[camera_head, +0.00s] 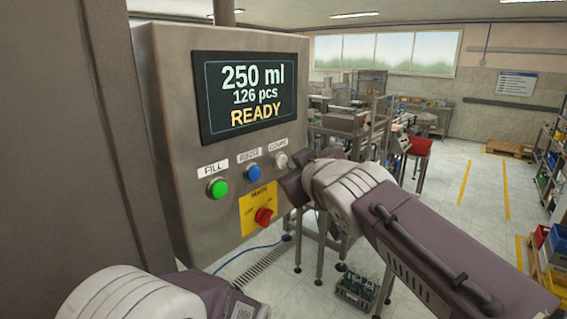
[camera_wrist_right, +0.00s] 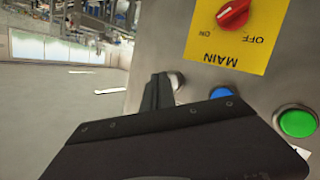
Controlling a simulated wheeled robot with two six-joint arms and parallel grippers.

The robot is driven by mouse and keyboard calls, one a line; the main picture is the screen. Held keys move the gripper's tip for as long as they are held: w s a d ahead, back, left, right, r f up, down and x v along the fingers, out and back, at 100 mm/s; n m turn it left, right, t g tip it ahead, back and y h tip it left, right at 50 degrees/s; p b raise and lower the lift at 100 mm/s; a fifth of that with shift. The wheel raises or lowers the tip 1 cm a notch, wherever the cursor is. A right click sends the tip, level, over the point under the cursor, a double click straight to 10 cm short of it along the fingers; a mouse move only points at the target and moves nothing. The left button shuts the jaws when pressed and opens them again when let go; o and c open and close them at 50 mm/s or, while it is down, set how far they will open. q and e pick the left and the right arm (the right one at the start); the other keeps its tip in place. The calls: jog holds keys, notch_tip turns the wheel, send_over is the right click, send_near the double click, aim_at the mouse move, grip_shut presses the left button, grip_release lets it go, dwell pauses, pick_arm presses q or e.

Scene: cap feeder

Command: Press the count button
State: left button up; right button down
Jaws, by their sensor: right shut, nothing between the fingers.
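The count button (camera_head: 281,160) is a pale round button under the "COUNT" label (camera_head: 278,145), at the right of the button row on a steel control panel (camera_head: 165,120). My right gripper (camera_head: 294,163) is beside it at the panel's right edge, shut and empty. In the right wrist view its dark fingers (camera_wrist_right: 160,80) are together, next to the pale button (camera_wrist_right: 177,80) and partly covering it. I cannot tell whether the fingertips touch the button. My left arm shows at the bottom left; its fingers are out of view.
A green button (camera_head: 217,188), a blue button (camera_head: 253,173) and a red main switch (camera_head: 264,216) on a yellow plate are close by. The screen (camera_head: 250,97) reads "250 ml, 126 pcs, READY". A crate of bottles (camera_head: 358,288) stands on the floor.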

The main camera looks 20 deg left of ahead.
jog(key=shift+w+a, duration=0.15)
jog(key=shift+a, duration=0.3)
dwell(0.9)
jog(key=shift+s+d, duration=0.25)
jog(key=shift+d, duration=0.55)
jog(key=shift+d, duration=0.1)
jog(key=d, duration=0.1)
jog(key=s+d, duration=0.1)
jog(key=d, duration=0.2)
jog(key=shift+s+d, duration=0.3)
jog(key=shift+s, duration=0.05)
jog(key=shift+a, duration=0.1)
